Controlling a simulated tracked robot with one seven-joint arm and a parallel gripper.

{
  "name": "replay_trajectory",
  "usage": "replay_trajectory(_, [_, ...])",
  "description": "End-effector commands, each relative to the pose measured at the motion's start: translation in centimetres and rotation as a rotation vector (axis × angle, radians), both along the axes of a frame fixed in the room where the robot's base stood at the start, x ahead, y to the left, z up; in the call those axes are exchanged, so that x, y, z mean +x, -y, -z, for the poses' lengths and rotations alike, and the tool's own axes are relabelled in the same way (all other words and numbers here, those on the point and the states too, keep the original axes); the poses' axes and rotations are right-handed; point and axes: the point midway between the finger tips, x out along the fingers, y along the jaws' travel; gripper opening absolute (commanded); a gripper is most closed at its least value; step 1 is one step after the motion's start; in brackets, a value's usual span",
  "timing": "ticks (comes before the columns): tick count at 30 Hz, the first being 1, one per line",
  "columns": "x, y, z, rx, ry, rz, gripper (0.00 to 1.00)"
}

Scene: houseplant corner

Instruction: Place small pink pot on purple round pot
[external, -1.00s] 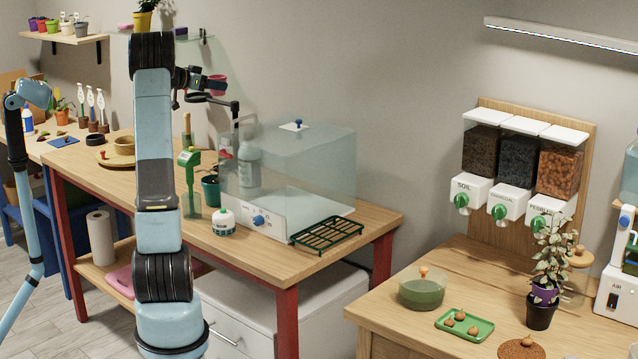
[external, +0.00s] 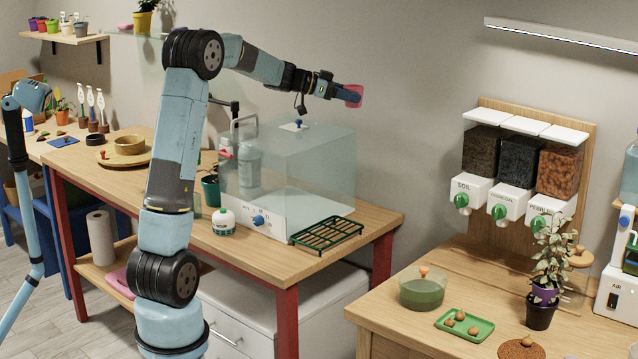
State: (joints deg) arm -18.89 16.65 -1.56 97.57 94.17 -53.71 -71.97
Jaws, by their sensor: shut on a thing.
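My gripper (external: 341,92) is shut on the small pink pot (external: 354,95) and holds it in the air, tilted on its side, above the clear box on the middle table. The fingers hide part of the pot. A purple pot-like piece (external: 544,295) shows around the leafy plant on the right table, directly above a black pot (external: 540,314). I cannot tell if it is the purple round pot. A small purple pot (external: 32,25) also stands at the left end of the wall shelf, far from my gripper.
The clear box (external: 305,165) stands below my raised arm, with a green rack (external: 327,236) in front. Dispensers (external: 515,160) hang over the right table (external: 465,265), which also holds a green bowl (external: 421,290) and a green tray (external: 464,326). Air between box and dispensers is clear.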

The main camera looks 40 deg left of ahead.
Motion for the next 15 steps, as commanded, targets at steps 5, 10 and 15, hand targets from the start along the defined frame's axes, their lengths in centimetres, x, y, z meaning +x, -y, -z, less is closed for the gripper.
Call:
replay_trajectory(5, [0.3,8.2,0.0,0.000,0.000,0.098,0.32])
replay_trajectory(10, [-0.3,15.7,0.0,-0.001,0.000,0.185,0.32])
replay_trajectory(15, [-1.6,23.0,0.0,-0.001,-0.001,0.273,0.32])
